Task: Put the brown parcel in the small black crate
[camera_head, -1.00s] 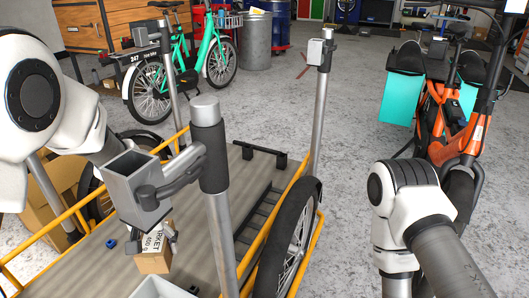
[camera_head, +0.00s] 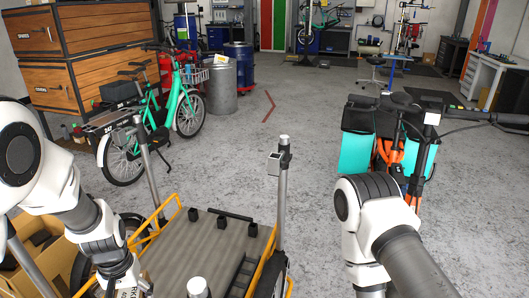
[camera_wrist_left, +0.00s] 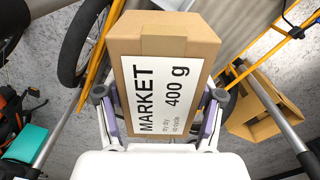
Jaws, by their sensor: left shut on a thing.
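The brown parcel is a cardboard box with a white "MARKET 400 g" label; it fills the middle of the left wrist view (camera_wrist_left: 165,62). My left gripper (camera_wrist_left: 160,100) is shut on it, one finger on each side. In the head view the left gripper (camera_head: 125,286) is at the bottom edge, beside the cargo bed, and little of the parcel shows. A small dark box (camera_head: 119,92) sits on the rear of the green bike; I cannot tell surely whether it is the small black crate. My right arm shows, but its gripper is out of view.
A cargo bike's grey bed (camera_head: 195,248) with yellow rails and upright posts (camera_head: 282,195) stands in front. An open cardboard box (camera_head: 45,262) is at left. An orange bike (camera_head: 392,155) with turquoise panniers stands at right. Clear floor (camera_head: 270,135) lies beyond the bed.

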